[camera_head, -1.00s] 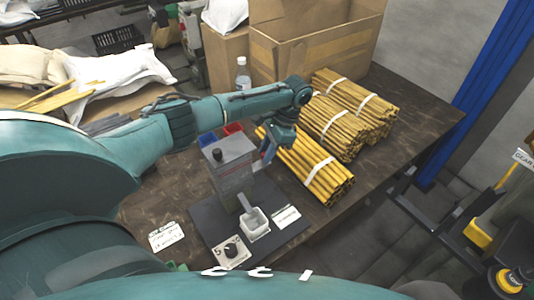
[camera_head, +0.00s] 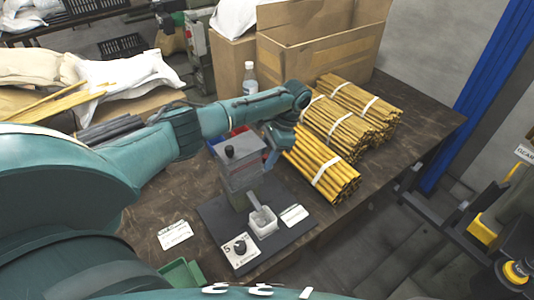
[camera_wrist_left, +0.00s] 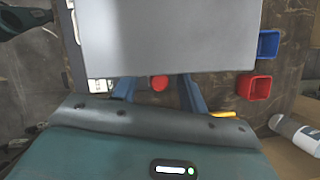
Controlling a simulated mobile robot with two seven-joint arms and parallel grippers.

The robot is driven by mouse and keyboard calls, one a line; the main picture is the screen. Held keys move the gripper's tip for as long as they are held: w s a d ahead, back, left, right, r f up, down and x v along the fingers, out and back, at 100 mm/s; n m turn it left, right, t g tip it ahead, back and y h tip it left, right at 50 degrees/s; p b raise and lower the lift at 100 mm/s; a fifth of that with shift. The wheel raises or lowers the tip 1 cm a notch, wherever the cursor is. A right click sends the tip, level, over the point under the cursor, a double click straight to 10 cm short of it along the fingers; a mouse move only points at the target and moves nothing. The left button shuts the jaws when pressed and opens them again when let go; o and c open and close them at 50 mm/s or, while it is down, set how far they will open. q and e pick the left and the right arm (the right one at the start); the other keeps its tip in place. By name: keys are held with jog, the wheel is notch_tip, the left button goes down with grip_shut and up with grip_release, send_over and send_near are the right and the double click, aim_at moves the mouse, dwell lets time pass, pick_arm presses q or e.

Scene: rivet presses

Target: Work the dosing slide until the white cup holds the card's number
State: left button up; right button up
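The dosing device (camera_head: 241,170) is a grey box with a black knob on top, standing on a dark base plate. A metal chute slopes from it into the white cup (camera_head: 263,226), whose contents I cannot make out. A white card (camera_head: 174,234) lies left of the plate; its writing is unreadable. My left gripper (camera_head: 270,158) is at the device's right side. In the left wrist view its two blue fingers (camera_wrist_left: 158,92) stand apart with a red knob (camera_wrist_left: 159,83) between them, not visibly touching it. The grey box hides part of the fingers. My right gripper is not in view.
A dial (camera_head: 239,247) marked 5 and a white label (camera_head: 295,215) are on the plate. Bamboo bundles (camera_head: 322,172) lie close right of my left gripper. A red bin (camera_wrist_left: 254,87), a blue bin (camera_wrist_left: 268,44) and a bottle (camera_head: 250,78) stand behind. The front table is partly clear.

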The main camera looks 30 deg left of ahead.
pick_arm(q)
jog(key=shift+w+d+r, duration=0.1)
jog(key=v, duration=1.3)
jog(key=shift+p, duration=0.3)
